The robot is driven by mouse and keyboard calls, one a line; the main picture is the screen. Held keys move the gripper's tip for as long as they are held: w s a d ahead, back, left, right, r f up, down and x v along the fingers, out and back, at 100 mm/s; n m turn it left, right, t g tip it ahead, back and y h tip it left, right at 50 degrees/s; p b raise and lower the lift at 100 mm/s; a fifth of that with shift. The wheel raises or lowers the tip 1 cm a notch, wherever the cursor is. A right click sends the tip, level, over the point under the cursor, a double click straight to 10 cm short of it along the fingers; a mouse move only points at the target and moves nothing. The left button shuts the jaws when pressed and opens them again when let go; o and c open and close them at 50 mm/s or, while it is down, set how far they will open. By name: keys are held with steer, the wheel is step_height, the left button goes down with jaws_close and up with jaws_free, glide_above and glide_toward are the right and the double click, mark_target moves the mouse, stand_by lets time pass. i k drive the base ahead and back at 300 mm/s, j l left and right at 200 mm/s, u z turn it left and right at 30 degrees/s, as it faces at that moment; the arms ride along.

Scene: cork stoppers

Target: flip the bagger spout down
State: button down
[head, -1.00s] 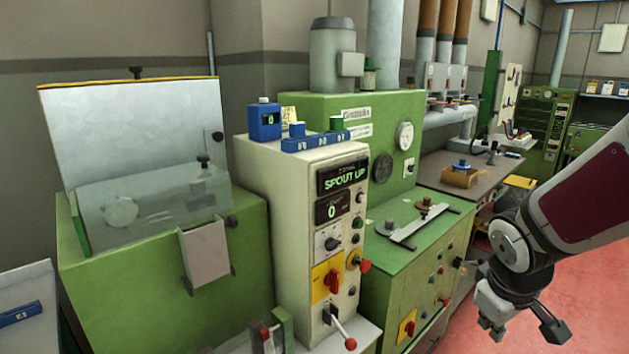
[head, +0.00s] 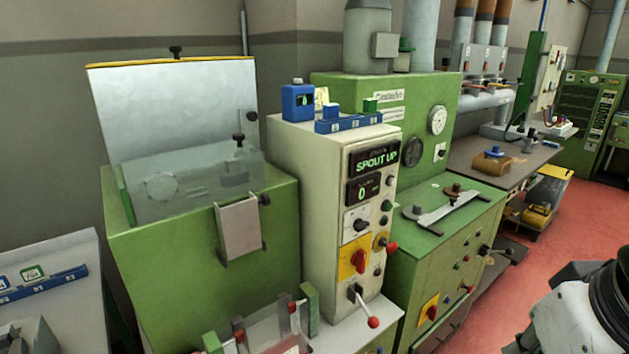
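The bagger's control cabinet (head: 325,200) is cream-coloured, and its upper display (head: 376,158) reads "SPOUT UP". The lower display (head: 363,189) reads 0. To its left is a green machine (head: 200,265) with a clear guard (head: 185,185) on top. A pale metal flap (head: 240,228), which looks like the spout, hangs on its front; I cannot tell its hinge position. A lever with a red ball (head: 373,321) sticks out low on the cabinet. Part of my arm shows at the bottom right, clear of the bagger; my gripper is out of view.
A green bench unit (head: 440,270) stands right of the cabinet. Clear-walled fixtures with green posts (head: 309,310) sit in front of the machine. A raised white lid (head: 170,100) stands behind the guard. The red floor (head: 560,220) is open at the right.

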mark_target(246, 224)
steer(key=l+u, duration=0.1)
steer(key=u, duration=0.35)
steer(key=i+l+u, duration=0.1)
steer(key=u, duration=0.35)
steer(key=l+u, duration=0.2)
steer(key=u, duration=0.3)
steer(key=l+u, duration=0.2)
steer(key=l, duration=0.3)
steer(key=l+u, duration=0.2)
steer(key=l, duration=0.3)
steer(key=k+l+u, duration=0.2)
steer(key=l, duration=0.25)
steer(key=l+u, duration=0.15)
steer(key=l, duration=0.35)
steer(key=k+l+u, duration=0.2)
steer(key=l, duration=0.2)
steer(key=k+l, duration=0.1)
steer(key=l, duration=0.25)
steer(key=k+l, duration=0.15)
steer(key=l, duration=0.25)
steer(key=k+l, duration=0.1)
steer(key=l, duration=0.25)
